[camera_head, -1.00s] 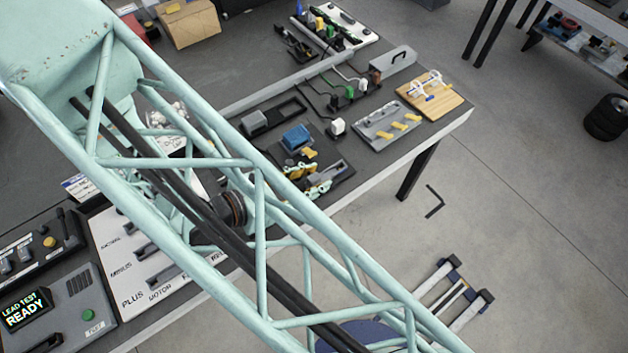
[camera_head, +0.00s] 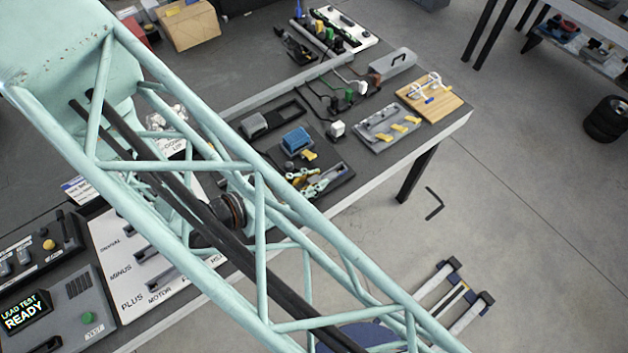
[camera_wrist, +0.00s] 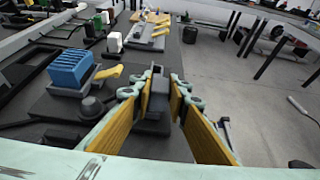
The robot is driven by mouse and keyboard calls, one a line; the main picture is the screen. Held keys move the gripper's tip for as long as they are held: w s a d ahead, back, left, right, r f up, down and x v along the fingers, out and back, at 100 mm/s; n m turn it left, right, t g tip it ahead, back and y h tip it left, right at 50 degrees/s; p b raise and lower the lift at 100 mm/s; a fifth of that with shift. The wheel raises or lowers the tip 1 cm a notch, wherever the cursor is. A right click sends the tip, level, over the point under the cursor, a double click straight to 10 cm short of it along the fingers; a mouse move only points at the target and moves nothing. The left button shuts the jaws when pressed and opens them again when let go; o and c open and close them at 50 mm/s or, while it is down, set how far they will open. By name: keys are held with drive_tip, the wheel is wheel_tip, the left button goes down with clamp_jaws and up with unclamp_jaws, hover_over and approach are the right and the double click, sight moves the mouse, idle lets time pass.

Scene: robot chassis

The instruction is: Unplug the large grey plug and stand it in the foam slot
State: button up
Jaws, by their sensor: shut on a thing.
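The large grey plug (camera_wrist: 158,92) stands upright between the yellow-padded fingers of my gripper (camera_wrist: 157,88) in the wrist view. The gripper is shut on it. The plug's lower end is close to a dark grey block (camera_wrist: 150,128), and I cannot tell whether it is still seated there. In the head view my gripper (camera_head: 318,182) is low over the dark board at the table's front edge, partly behind my arm. A dark frame with a long opening (camera_head: 289,109) lies farther back; I cannot tell if it is the foam slot.
A blue ribbed block (camera_head: 297,140) and a yellow piece (camera_head: 309,155) are just left of the gripper. A small white plug (camera_head: 337,129) and a grey tray with yellow pieces (camera_head: 388,128) are beyond. Open floor lies right of the table.

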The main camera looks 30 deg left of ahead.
sight(313, 181)
drive_tip(key=shift+r, duration=1.65)
drive_tip(key=shift+s+r, duration=0.15)
drive_tip(key=shift+s, duration=0.05)
drive_tip(key=s+a+r+p, duration=0.1)
drive_tip(key=s, duration=1.4)
drive_tip(key=shift+s+a+r, duration=0.15)
drive_tip(key=shift+s+a, duration=0.05)
drive_tip(key=shift+s, duration=0.05)
drive_tip(key=shift+r, duration=0.2)
drive_tip(key=shift+r, duration=0.3)
drive_tip(key=shift+w, duration=0.1)
drive_tip(key=w+a, duration=1.3)
drive_tip(key=shift+a, duration=0.25)
idle(1.1)
